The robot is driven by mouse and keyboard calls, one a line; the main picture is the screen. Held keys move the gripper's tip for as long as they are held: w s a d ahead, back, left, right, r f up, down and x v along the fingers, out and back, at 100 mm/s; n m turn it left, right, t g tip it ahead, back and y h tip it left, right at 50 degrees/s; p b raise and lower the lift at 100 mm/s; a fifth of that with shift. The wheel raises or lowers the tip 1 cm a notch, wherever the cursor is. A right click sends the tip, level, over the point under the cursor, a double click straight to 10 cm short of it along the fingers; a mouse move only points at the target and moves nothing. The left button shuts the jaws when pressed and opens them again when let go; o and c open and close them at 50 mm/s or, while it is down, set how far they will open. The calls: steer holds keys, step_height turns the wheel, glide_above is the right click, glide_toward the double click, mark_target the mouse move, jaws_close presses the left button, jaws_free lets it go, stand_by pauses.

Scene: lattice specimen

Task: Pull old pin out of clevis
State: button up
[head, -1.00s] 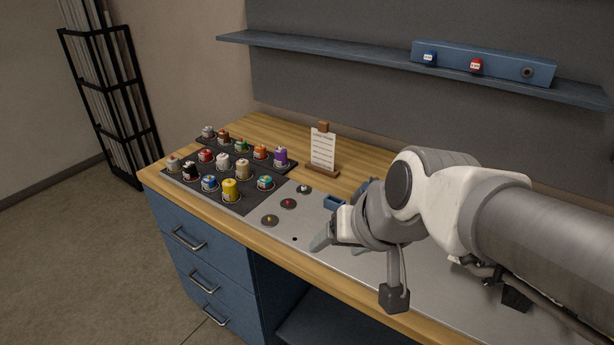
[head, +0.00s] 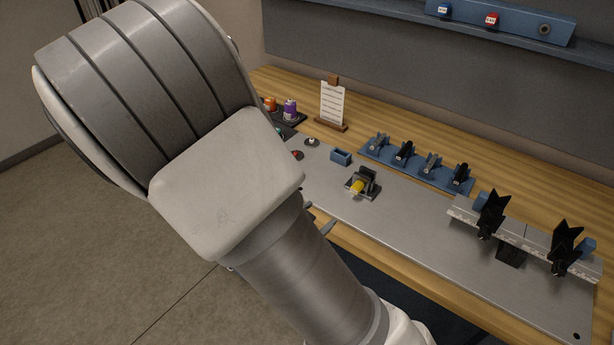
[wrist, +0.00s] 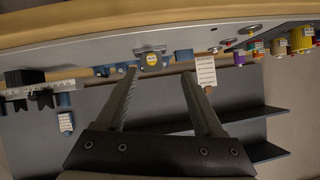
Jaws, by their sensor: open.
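A small grey bracket, seemingly the clevis (head: 367,176), stands on the metal plate near the middle of the bench in the head view. A yellow round part, seemingly the old pin (head: 357,187), sits at its front. In the wrist view the yellow face (wrist: 151,59) shows in the bracket, beyond my fingertips and slightly left of the middle of the gap. My gripper (wrist: 159,71) is open with nothing between its fingers. It is apart from the bracket. In the head view my arm hides most of the gripper.
A small blue bin (head: 341,157) is left of the bracket. A blue rack (head: 417,168) with several grey and black parts stands behind. A rail with black V-shaped holders (head: 491,214) is at right. A card stand (head: 332,105) is behind left. The front plate is clear.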

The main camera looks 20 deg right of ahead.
steer(key=d+h, duration=0.1)
steer(key=b, duration=0.4)
glide_toward(355, 190)
steer(key=shift+h, duration=0.3)
steer(key=x, duration=1)
steer(key=shift+a+f, duration=0.15)
steer(key=shift+a, duration=0.05)
jaws_close()
